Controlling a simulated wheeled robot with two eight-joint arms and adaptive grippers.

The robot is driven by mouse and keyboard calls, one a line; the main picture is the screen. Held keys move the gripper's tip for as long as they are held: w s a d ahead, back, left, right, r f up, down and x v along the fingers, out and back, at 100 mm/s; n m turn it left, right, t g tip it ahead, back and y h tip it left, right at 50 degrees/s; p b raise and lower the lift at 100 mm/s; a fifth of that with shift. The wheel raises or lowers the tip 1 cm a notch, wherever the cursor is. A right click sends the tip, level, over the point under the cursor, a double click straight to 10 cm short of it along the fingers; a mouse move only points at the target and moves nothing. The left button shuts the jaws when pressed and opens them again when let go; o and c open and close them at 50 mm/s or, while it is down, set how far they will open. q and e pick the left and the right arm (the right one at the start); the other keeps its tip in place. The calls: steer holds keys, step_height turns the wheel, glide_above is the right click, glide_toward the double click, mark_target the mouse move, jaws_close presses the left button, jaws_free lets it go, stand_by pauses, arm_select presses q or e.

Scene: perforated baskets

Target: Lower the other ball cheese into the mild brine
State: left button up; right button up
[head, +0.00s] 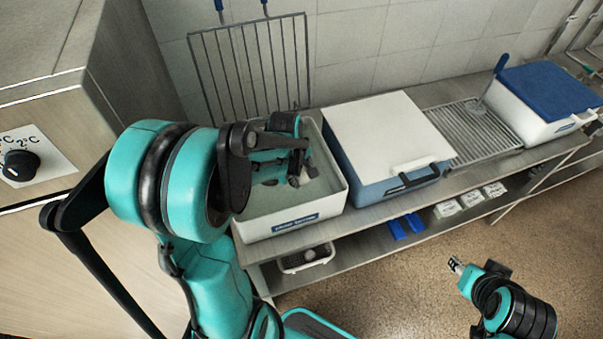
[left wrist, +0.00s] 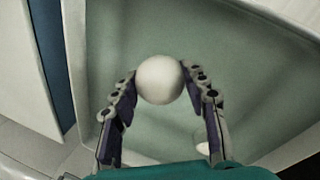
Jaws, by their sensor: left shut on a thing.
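My left gripper (head: 300,176) is over the open white tub (head: 282,226) of grey-green liquid at the left end of the bench. In the left wrist view its fingers are shut on a smooth white ball cheese (left wrist: 160,80), with the liquid behind it. I cannot tell whether the ball touches the liquid. A second pale thing (left wrist: 203,148) shows partly behind the right finger; I cannot tell what it is. The tub's front label is too small to read. My right gripper (head: 456,265) is at the lower right above the floor, too small to judge.
A blue tub with a white lid (head: 385,125) and black handle stands close right of the open tub. Beyond it are a wire rack (head: 470,130) and a white tub with a blue lid (head: 545,92). A wire grid (head: 250,70) stands behind the open tub.

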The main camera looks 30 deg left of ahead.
arm_select(q)
steer(key=shift+s+b+x, duration=0.2)
steer(key=shift+b+x, duration=0.35)
steer(key=shift+x, duration=0.4)
steer(key=o, duration=1.3)
steer(key=shift+c, duration=0.2)
steer(key=shift+o, duration=0.3)
steer(key=o, duration=0.4)
steer(key=shift+r, duration=0.15)
